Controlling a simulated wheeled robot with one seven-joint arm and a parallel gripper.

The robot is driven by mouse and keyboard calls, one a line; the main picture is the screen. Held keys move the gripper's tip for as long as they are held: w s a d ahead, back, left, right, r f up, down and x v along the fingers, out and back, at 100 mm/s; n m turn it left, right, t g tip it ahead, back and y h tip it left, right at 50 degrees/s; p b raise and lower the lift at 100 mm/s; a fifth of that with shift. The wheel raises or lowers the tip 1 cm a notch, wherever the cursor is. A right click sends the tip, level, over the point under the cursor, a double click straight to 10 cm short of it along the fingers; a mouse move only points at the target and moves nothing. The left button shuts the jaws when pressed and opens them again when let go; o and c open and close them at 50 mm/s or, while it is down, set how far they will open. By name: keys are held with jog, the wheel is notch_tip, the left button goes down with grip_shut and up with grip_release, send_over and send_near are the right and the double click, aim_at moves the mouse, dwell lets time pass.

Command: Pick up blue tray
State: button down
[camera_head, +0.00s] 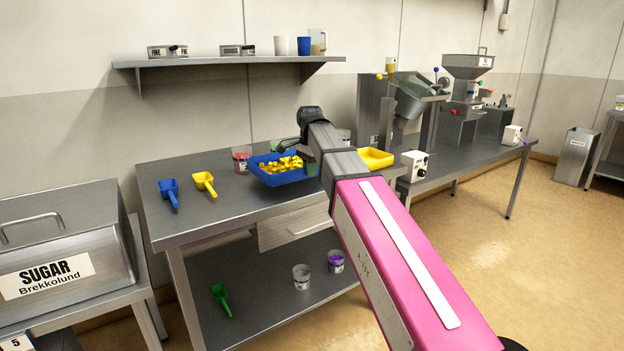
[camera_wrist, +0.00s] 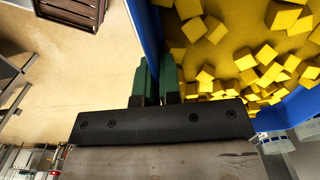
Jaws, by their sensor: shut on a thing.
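My gripper is shut on this wall. In the head view my arm hides the tray's right end and most of my gripper. I cannot tell whether the tray touches the tabletop.
A yellow tray (camera_head: 375,158) stands right of my arm. A blue scoop (camera_head: 169,191), a yellow scoop (camera_head: 205,183) and a tub with red contents (camera_head: 241,158) are on the table (camera_head: 220,212) at left. A shelf (camera_head: 230,61) hangs above. The table's front left is clear.

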jog(key=s+a+r, duration=0.7)
jog(key=r, duration=0.4)
jog(key=shift+s+a, duration=0.2)
jog(key=shift+s, duration=0.15)
jog(key=shift+r, duration=0.1)
jog(key=a, duration=0.6)
jog(key=d, duration=0.6)
dwell(0.3)
